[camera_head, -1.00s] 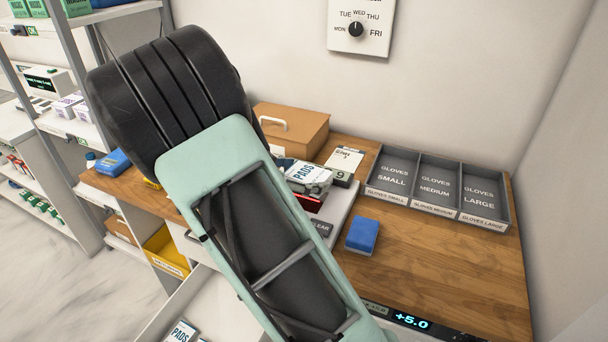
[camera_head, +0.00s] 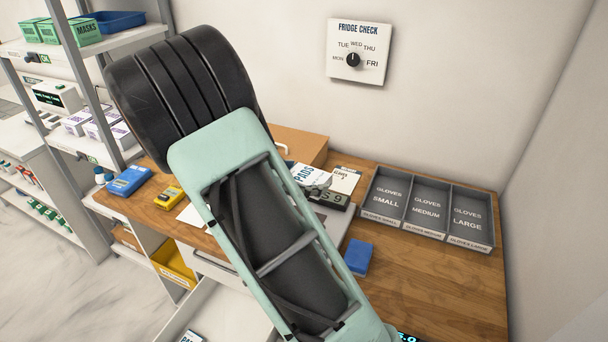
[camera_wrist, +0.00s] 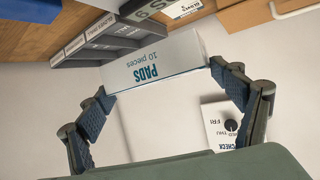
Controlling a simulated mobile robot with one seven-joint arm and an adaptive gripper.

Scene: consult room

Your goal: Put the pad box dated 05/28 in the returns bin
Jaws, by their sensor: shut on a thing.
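A white pad box lettered "PADS" in blue (camera_wrist: 152,68) is held between the fingers of my gripper (camera_wrist: 160,84) in the wrist view, which shows it upside down. Its lettering reads "PADS 10 pieces"; no date is legible. In the head view the box (camera_head: 303,173) shows just right of my arm, above the desk, and my arm hides most of the gripper. Another box marked with pad lettering (camera_head: 190,337) is partly visible low in the white drawer. A yellow bin (camera_head: 173,268) stands below the desk at left; its label is not legible.
The glove tray (camera_head: 425,236) with three compartments fills the desk's back right. A blue block (camera_head: 358,257) lies on the wood, with free desk (camera_head: 430,290) to its right. A brown box (camera_head: 305,146) is at the back. Blue (camera_head: 130,181) and yellow (camera_head: 169,197) items lie at left.

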